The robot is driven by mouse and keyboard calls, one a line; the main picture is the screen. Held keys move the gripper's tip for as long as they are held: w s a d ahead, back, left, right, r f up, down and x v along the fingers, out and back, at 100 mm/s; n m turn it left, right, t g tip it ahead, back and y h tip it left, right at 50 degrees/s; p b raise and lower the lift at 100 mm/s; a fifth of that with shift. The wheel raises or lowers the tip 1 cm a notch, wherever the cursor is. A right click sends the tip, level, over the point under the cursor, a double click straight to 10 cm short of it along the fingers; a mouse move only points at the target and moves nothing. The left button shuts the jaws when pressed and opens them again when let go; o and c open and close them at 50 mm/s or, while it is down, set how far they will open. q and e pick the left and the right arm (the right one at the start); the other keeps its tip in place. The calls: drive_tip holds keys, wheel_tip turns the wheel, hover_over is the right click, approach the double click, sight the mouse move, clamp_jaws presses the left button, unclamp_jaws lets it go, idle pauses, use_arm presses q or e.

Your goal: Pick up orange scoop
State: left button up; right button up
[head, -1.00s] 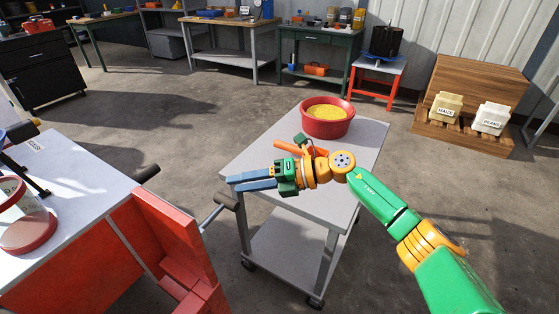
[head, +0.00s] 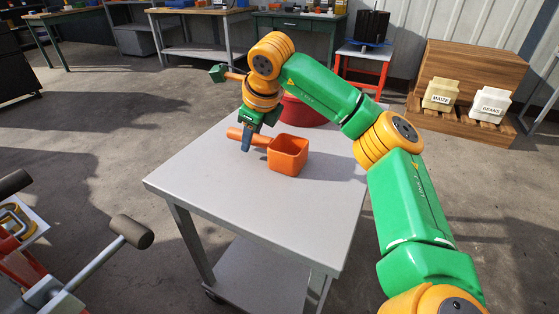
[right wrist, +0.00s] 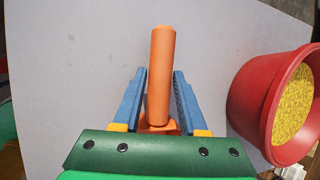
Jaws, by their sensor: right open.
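The orange scoop (head: 287,155) rests on the grey cart top (head: 210,180), its square cup to the right and its handle (head: 249,137) pointing left. My right gripper (head: 247,140) points down at the handle from above. In the right wrist view the handle (right wrist: 161,75) lies between the two blue fingers of my right gripper (right wrist: 158,98), with a gap on each side. The fingers are open. The scoop's cup is mostly hidden behind the gripper's green body in that view.
A red bowl (head: 300,112) stands behind the scoop, partly hidden by my right arm; the right wrist view shows yellow grain (right wrist: 294,105) in it. The cart top's left and front are clear. Maize (head: 440,95) and beans (head: 490,104) containers stand at the back right.

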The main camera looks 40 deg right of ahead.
drive_tip(key=shift+x, duration=0.85)
drive_tip(key=shift+r, duration=0.1)
clamp_jaws()
use_arm(q)
drive_tip(key=shift+w+r, duration=0.3)
use_arm(e)
drive_tip(key=shift+r, duration=0.1)
